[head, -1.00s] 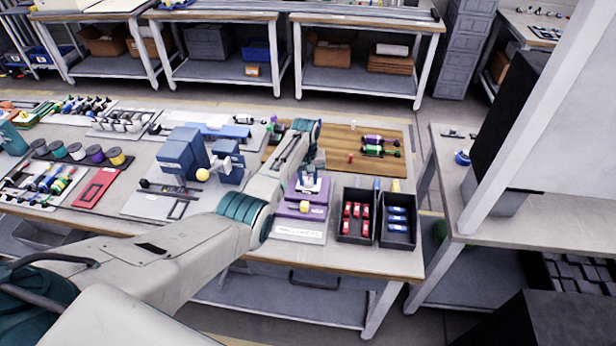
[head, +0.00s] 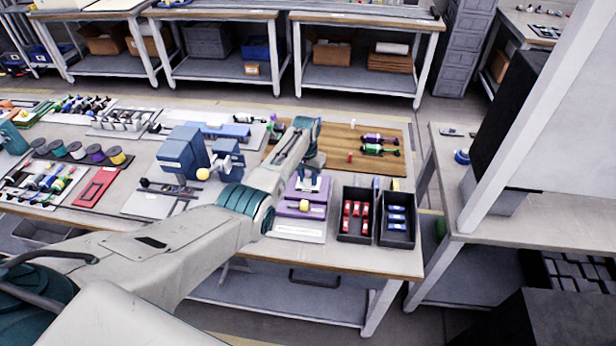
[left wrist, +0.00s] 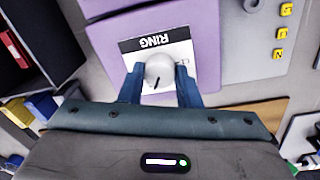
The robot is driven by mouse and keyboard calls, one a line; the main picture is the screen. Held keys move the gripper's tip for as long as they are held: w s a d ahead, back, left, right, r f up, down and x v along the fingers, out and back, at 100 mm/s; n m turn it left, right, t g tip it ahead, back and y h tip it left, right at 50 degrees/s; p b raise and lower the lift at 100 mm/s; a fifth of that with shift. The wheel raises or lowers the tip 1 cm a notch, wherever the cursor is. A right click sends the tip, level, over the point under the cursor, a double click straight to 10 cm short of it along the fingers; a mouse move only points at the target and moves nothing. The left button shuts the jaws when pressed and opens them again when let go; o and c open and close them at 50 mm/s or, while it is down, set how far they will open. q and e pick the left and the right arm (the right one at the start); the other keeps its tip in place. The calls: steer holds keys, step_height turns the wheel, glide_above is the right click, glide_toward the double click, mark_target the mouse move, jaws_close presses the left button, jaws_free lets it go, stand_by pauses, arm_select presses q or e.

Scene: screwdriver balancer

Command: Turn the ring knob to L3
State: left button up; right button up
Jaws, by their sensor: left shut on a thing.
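The ring knob (left wrist: 160,70) is a round white knob with a short dark pointer line, beside a white label reading RING, upside down in the left wrist view. It is on a purple device (left wrist: 113,50), which also shows in the head view (head: 290,211) in front of the wooden board. My left gripper (left wrist: 161,84) is shut on the knob, with one blue finger on each side of it. In the head view my left gripper (head: 312,184) reaches down over the device and hides the knob. The level marks cannot be read. My right gripper is not in view.
Two black bins with red parts (head: 356,209) and blue parts (head: 397,214) stand right of the device. A blue machine with a yellow ball (head: 203,174) stands to its left. Small yellow lettered tiles (left wrist: 284,32) lie near the device's edge.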

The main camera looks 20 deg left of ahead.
mark_target(307, 178)
arm_select(q)
steer(key=shift+r, duration=0.1)
steer(key=o, duration=1)
steer(key=r, duration=0.3)
steer(key=r+b, duration=0.1)
steer(key=r, duration=0.3)
steer(key=r+b, duration=0.1)
steer(key=r, duration=0.2)
steer(key=shift+w+a+r, duration=0.1)
steer(key=shift+a+r, duration=0.2)
steer(key=shift+r, duration=0.05)
